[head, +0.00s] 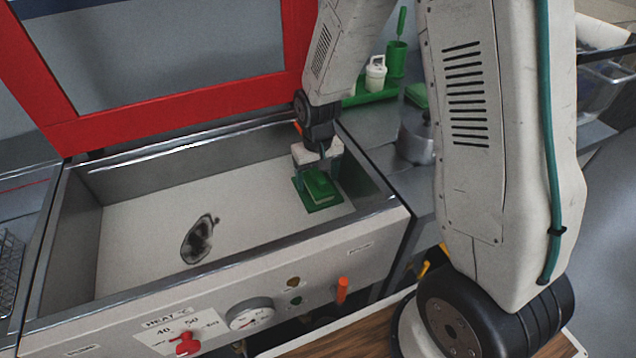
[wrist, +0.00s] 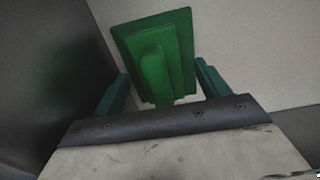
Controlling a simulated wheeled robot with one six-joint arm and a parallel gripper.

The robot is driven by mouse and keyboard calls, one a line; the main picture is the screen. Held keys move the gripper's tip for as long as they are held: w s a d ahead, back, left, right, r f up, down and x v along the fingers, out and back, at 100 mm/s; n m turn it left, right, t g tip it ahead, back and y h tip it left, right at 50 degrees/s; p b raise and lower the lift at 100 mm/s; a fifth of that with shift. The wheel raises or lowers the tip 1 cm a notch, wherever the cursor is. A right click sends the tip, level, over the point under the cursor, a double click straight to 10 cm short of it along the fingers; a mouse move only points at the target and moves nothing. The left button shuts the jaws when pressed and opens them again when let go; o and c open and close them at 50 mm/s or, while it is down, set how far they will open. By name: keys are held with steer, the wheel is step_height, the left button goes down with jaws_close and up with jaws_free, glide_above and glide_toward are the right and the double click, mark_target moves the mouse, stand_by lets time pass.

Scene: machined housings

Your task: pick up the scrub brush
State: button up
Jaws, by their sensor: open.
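The green scrub brush (head: 320,189) lies at the right end of the basin, on its pale floor. In the wrist view the brush (wrist: 153,52) shows a flat green base with a raised block-like handle. My gripper (head: 318,172) is just above the brush in the head view. In the wrist view its two green fingers (wrist: 158,88) are apart, one on each side of the near end of the handle. I cannot tell whether either finger touches it. The gripper holds nothing.
The steel basin (head: 245,245) has raised walls, close to the gripper at the right. A red-framed panel (head: 180,107) stands behind it. A dark ring-like mark or part (head: 199,240) is on the basin floor. Green holders (head: 396,62) and a metal pot (head: 415,138) stand at the right.

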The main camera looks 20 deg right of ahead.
mark_target(318, 173)
steer(key=shift+f, duration=0.5)
steer(key=c, duration=1.1)
steer(key=shift+r, duration=0.15)
step_height(318, 173, up, 10)
steer(key=shift+f, duration=0.1)
